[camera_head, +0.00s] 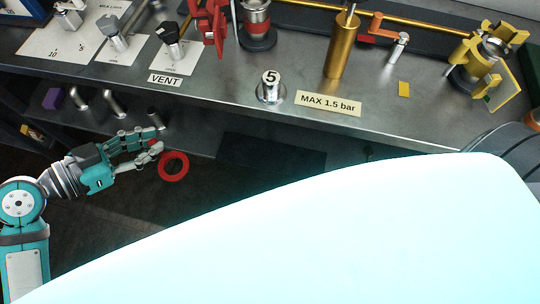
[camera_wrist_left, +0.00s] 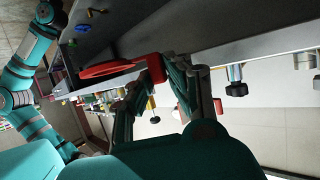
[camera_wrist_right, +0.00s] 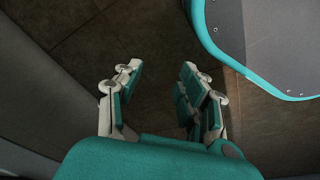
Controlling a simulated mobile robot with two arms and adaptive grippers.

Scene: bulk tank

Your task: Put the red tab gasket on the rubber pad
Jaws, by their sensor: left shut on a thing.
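The red tab gasket (camera_head: 173,167) is a flat red ring. My left gripper (camera_head: 155,143) is shut on its tab and holds it in front of the bench's front edge, above the dark floor. In the left wrist view the gasket (camera_wrist_left: 105,70) reaches out from between the fingers (camera_wrist_left: 152,80), close to the bench edge. My right gripper (camera_wrist_right: 160,72) is open and empty over the floor in the right wrist view; it is hidden in the head view. A dark flat rectangle (camera_head: 270,160) lies below the bench front; I cannot tell whether it is the rubber pad.
The metal bench (camera_head: 220,125) carries valves, a brass cylinder (camera_head: 343,45), a post marked 5 (camera_head: 270,88) and a yellow clamp-like fitting (camera_head: 487,60). Pipe stubs (camera_head: 114,104) and a purple block (camera_head: 53,98) sit at the left. A large bright surface fills the head view's lower right.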

